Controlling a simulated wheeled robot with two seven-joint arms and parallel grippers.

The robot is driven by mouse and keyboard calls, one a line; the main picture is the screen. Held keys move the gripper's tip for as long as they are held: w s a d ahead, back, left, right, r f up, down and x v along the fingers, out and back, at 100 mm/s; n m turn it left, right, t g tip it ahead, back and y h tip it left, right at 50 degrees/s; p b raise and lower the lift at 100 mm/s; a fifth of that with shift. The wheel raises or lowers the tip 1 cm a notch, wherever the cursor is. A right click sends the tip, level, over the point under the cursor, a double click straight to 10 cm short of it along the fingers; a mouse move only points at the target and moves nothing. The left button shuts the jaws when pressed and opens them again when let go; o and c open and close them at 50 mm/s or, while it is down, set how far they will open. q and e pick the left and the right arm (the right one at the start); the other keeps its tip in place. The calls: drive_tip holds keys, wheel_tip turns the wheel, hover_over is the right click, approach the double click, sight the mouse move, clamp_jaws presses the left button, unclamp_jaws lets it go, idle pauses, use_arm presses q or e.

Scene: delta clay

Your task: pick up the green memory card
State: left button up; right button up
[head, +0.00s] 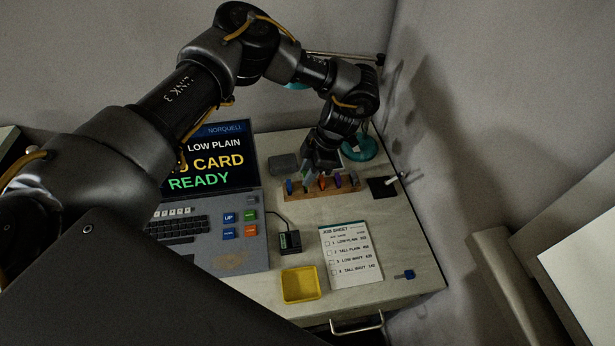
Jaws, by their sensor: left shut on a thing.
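A wooden rack (318,193) stands near the back right of the desk with several small coloured cards upright in a row. My left gripper (310,173) reaches down over the left part of the rack. It is shut on the green memory card (305,177), a small green piece mostly hidden by the fingers. I cannot tell whether the card is clear of its slot. A blue card (289,187) stands just left of the fingers, a red one (323,182) just right. My right gripper is not in view.
A console (216,255) with screen and keys fills the left. In front of the rack lie a black card reader (290,242), a job sheet (345,254), a yellow tray (300,299) and a blue key-like piece (405,274). A teal lamp base (362,149) stands behind. A wall borders the right.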

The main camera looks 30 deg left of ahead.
use_arm(q)
drive_tip(key=s+d+r+b, duration=0.1)
drive_tip(key=s+d+r, duration=0.2)
drive_tip(key=s+r, duration=0.7)
drive_tip(key=s, duration=0.3)
drive_tip(key=shift+s+b, duration=0.35)
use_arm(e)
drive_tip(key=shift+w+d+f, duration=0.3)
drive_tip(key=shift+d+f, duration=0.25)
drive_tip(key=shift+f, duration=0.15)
